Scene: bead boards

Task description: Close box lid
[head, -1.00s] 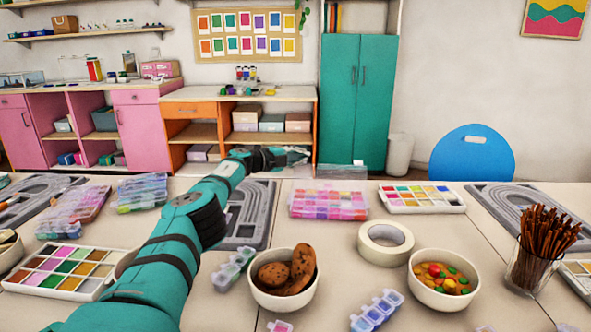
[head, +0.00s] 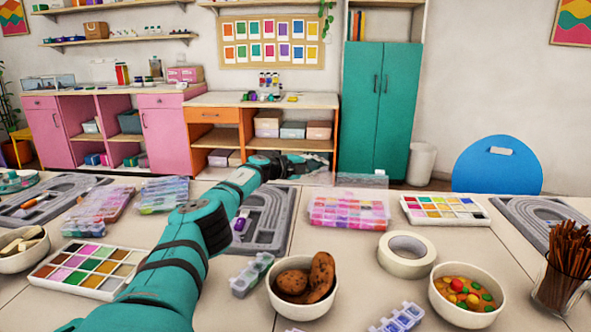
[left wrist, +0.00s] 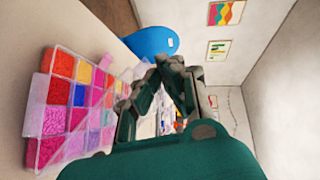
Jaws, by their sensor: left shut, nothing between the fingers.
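The bead box (head: 348,211), clear with pink, red and orange beads in its compartments, sits on the table right of my left arm. Its clear lid (head: 362,181) stands open at the back edge. My left gripper (head: 322,166) is shut and empty, at the far side of the box, left of the lid in the picture. In the left wrist view, the box (left wrist: 62,118) lies at the left with its compartments uncovered, and the closed fingers (left wrist: 163,72) are apart from it. My right gripper is not in view.
A paint palette (head: 444,210) lies right of the box, and a tape roll (head: 406,254) in front right. A bowl of cookies (head: 302,285) and a bowl of candies (head: 466,294) stand nearer. A grey bead board (head: 270,222) lies under my arm's right side.

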